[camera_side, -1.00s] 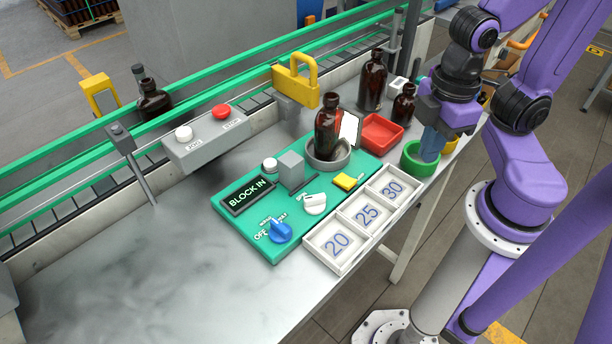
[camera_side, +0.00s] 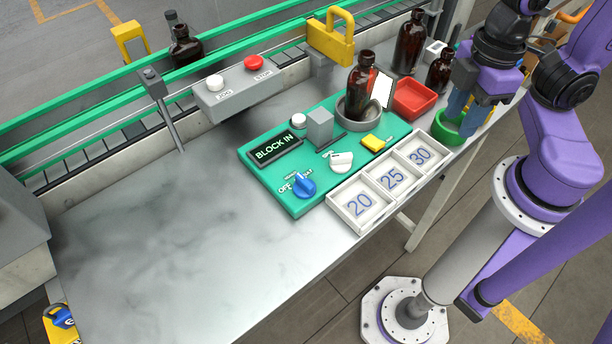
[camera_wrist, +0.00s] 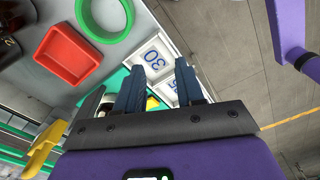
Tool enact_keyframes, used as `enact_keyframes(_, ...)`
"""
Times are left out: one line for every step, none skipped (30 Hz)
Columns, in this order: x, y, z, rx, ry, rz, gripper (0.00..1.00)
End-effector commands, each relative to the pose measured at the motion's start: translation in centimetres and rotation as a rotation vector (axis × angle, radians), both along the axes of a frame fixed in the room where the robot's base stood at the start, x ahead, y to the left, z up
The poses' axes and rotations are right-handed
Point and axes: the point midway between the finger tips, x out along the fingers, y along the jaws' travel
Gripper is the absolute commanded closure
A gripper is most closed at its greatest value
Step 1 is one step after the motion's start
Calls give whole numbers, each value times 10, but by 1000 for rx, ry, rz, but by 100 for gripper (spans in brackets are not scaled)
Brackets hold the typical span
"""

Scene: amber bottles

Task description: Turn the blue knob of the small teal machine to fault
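The blue knob (camera_side: 305,187) sits at the near left of the small teal machine (camera_side: 290,205). Small labels surround it; OFF reads on its left, and the others are too small to read surely. I cannot tell exactly where its pointer aims. The machine's display (camera_side: 275,148) reads BLOCK IN. My gripper (camera_side: 462,112) is over the green ring at the table's right, well away from the knob. In the wrist view my gripper (camera_wrist: 159,68) has its two blue fingers apart with nothing between them. The blue knob does not show in the wrist view.
A white dial (camera_side: 341,161), a yellow button (camera_side: 373,143) and an amber bottle (camera_side: 361,85) in a grey cup are on the machine. A numbered tray (camera_side: 345,222) lies in front. A red tray (camera_side: 414,97) and green ring (camera_side: 446,129) stand right. The left tabletop is clear.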

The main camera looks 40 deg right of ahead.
Motion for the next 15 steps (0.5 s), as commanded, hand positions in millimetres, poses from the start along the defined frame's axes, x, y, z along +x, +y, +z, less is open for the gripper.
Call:
enact_keyframes(5, 8, 4, 14, 0, 13, 45)
enact_keyframes(8, 14, 7, 24, 1, 27, 35)
enact_keyframes(14, 24, 12, 42, 1, 50, 34)
enact_keyframes(19, 33, 17, 61, 2, 70, 34)
enact_keyframes(25, 43, 22, 79, 0, 94, 34)
enact_keyframes(33, 57, 30, 106, -1, 128, 34)
enact_keyframes(40, 68, 36, 129, -5, 155, 34)
enact_keyframes(46, 79, 42, 151, -8, 183, 34)
enact_keyframes(54, 93, 51, 179, -14, 221, 34)
enact_keyframes(60, 103, 57, 201, -20, 248, 34)
enact_keyframes(66, 113, 63, 220, -26, 275, 34)
enact_keyframes(73, 125, 71, 244, -34, 309, 34)
enact_keyframes(78, 134, 77, 263, -42, 333, 34)
enact_keyframes(82, 141, 82, 280, -49, 354, 34)
enact_keyframes(87, 150, 88, 298, -58, 380, 34)
